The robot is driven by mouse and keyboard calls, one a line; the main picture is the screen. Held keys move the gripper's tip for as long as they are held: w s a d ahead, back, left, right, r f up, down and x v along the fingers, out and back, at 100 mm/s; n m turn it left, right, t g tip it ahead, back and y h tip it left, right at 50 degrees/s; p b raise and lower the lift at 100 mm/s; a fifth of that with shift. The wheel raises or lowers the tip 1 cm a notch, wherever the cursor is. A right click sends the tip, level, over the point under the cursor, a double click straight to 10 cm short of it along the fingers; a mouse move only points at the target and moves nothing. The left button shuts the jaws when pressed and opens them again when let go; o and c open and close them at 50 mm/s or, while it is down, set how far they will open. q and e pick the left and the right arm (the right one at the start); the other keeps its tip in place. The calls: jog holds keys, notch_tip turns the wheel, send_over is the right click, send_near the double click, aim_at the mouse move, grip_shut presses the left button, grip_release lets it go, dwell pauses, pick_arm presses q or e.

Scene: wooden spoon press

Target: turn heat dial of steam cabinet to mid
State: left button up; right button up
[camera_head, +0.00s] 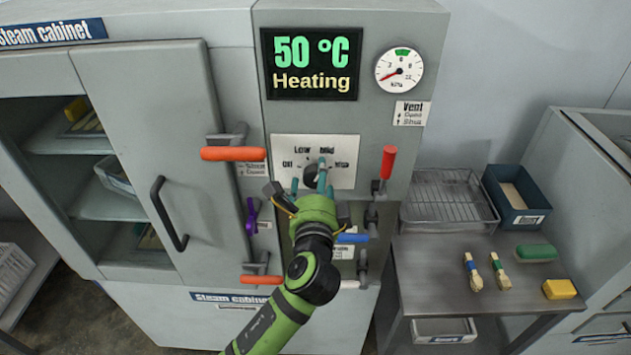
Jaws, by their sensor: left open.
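The heat dial (311,176) is a dark round knob on a white plate (283,146) on the steam cabinet's front. The plate is marked Off, Low, Mid and, partly covered, a last setting at the right. My left gripper (309,180) is at the dial, its teal fingers open on either side of the knob. One finger reaches up below the Mid label. The fingers partly hide the knob, and I cannot tell exactly where it points or whether they touch it. The display (311,64) above reads 50 °C Heating. My right gripper is not in view.
Orange handles (234,154), a red lever (388,162), a purple lever (251,216) and a blue handle (352,239) surround the dial. A pressure gauge (399,71) is at upper right.

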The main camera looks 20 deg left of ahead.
pick_arm(q)
jog(key=v, duration=1.2)
